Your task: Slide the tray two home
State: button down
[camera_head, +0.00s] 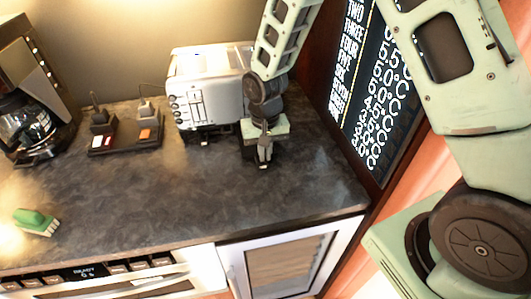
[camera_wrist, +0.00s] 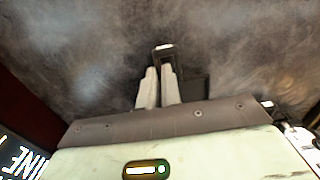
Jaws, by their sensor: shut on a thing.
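A white toaster (camera_head: 208,85) stands at the back of the dark countertop. My gripper (camera_head: 264,158) is low over the counter, just right of the toaster's front. In the wrist view my gripper (camera_wrist: 160,72) has its two pale fingers close together on a narrow dark tab with a bright end, which I take for tray two (camera_wrist: 165,52). A darker flat part shows beside the right finger. My gripper and arm hide most of this tray in the head view, so I cannot tell how far out it is.
A second small dark tab (camera_head: 205,140) with a pale end sticks out below the toaster's front. Left are a coffee maker (camera_head: 35,120), a dark block with two plugs (camera_head: 125,135) and a green brush (camera_head: 37,222). A display board (camera_head: 375,90) stands close right.

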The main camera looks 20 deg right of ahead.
jog(key=shift+w, duration=0.2)
jog(key=shift+w+d, duration=0.15)
jog(key=shift+w, duration=0.45)
jog(key=shift+w+d, duration=0.15)
jog(key=shift+w, duration=0.45)
jog(key=shift+w+d+p, duration=0.15)
jog(key=shift+w+d, duration=0.05)
jog(key=shift+w, duration=0.85)
jog(key=shift+w+d+p, duration=0.15)
jog(key=shift+w+d, duration=0.05)
jog(key=shift+w, duration=0.8)
jog(key=shift+w+d, duration=0.15)
jog(key=shift+w, duration=0.5)
jog(key=c, duration=1.5)
grip_release()
jog(key=shift+w, duration=0.1)
